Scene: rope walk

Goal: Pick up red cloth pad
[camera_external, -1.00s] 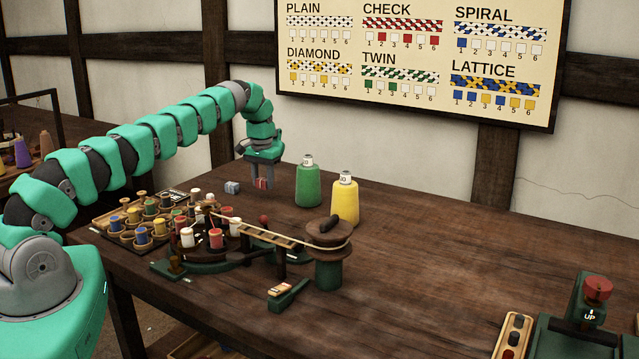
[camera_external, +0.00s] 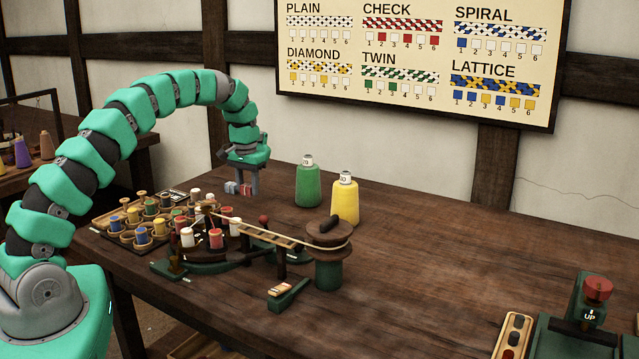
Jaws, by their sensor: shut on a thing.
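The red cloth pad (camera_external: 246,190) is a small red block at the far side of the workbench. My gripper (camera_external: 247,185) points down over it, with the pad between its two fingers. The gripper is shut on the red pad. The fingers hide part of the pad, and I cannot tell whether it is clear of the bench top.
A small grey-blue pad (camera_external: 231,187) lies close to the left of my gripper. A tray of bobbins (camera_external: 128,240) and a braiding device (camera_external: 328,265) stand nearer. The right bench top is mostly clear.

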